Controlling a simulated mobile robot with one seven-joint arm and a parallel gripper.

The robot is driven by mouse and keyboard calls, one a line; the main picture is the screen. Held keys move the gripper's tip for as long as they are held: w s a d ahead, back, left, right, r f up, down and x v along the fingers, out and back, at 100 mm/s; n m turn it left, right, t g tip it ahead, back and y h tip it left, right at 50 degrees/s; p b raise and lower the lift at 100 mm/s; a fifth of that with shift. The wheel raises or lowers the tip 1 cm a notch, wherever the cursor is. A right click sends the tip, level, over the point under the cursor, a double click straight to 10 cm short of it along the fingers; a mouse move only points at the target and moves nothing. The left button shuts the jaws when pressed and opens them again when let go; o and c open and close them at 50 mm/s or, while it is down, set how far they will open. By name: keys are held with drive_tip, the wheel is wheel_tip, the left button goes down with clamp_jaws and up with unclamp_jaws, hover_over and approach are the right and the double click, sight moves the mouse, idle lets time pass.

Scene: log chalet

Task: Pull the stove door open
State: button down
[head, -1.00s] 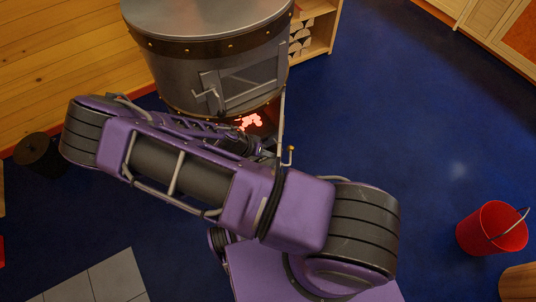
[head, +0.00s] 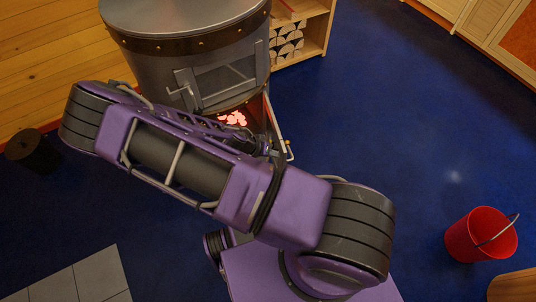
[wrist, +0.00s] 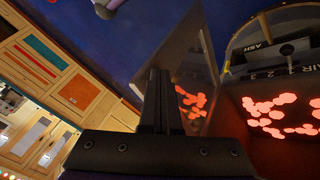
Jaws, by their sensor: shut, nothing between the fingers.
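The stove (head: 185,45) is a grey metal drum with a riveted band. Its door (head: 277,125) stands open on the right side of the glowing firebox, seen nearly edge-on, with a pale bar handle and brass end on its outer side. In the wrist view the door (wrist: 192,65) is a dark panel reflecting the embers (wrist: 285,117), which lie in the open firebox to its right. My gripper (wrist: 160,72) is shut and empty, in front of the door's inner face; I cannot tell whether it touches. In the head view my arm mostly hides the gripper.
A barred window panel (head: 220,82) is on the stove's upper front. A wooden shelf with logs (head: 300,35) stands right of the stove. A dark bin (head: 33,150) is at left and a red bucket (head: 480,235) at far right. The blue floor between stove and bucket is clear.

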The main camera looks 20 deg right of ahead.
drive_tip(key=w+d+n+t+y, duration=0.1)
drive_tip(key=d+n+t, duration=0.3)
drive_tip(key=d, duration=1)
drive_tip(key=shift+n+y, duration=0.6)
drive_tip(key=shift+n, duration=1.1)
